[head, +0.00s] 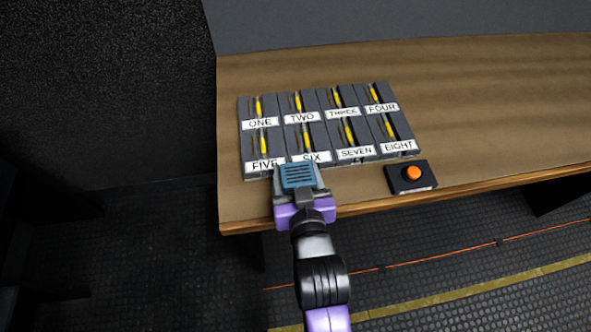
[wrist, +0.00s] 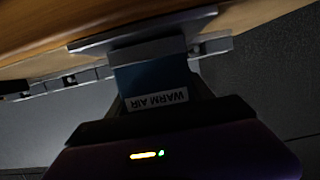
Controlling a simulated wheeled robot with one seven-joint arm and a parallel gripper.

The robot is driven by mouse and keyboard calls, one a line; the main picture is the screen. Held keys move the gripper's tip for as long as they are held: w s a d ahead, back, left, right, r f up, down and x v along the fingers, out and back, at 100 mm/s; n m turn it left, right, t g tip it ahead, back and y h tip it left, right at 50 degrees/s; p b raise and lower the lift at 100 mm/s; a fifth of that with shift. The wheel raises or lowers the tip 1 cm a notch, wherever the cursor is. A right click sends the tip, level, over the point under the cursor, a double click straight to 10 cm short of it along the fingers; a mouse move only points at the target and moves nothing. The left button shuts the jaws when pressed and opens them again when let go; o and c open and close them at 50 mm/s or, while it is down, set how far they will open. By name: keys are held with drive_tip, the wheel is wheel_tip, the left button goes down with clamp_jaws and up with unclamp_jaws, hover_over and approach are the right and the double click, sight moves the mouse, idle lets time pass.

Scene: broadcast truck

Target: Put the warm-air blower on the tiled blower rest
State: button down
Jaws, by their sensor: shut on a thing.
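The warm-air blower (head: 298,177) is a blue block with dark slats on its face. It is in my gripper (head: 299,182), at the front edge of the table, close by the labels FIVE and SIX. In the wrist view the blower (wrist: 150,80) shows as a blue body with an upside-down "WARM AIR" label, between the grey fingers. My gripper is shut on it. I cannot tell whether the blower touches the table or the panel. I cannot make out a tiled blower rest in either view.
A wooden table (head: 480,90) holds a grey panel (head: 322,125) of several slider units with yellow handles, labelled ONE to EIGHT. A black box with an orange button (head: 411,174) sits right of my gripper. The table's right and back are clear. A dark wall stands left.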

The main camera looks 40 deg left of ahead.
drive_tip(key=shift+r, duration=0.1)
drive_tip(key=shift+c, duration=2)
unclamp_jaws()
drive_tip(key=shift+f, duration=0.25)
drive_tip(key=shift+r, duration=0.1)
drive_tip(key=shift+r, duration=0.15)
drive_tip(key=v, duration=1.2)
drive_tip(key=shift+b, duration=0.45)
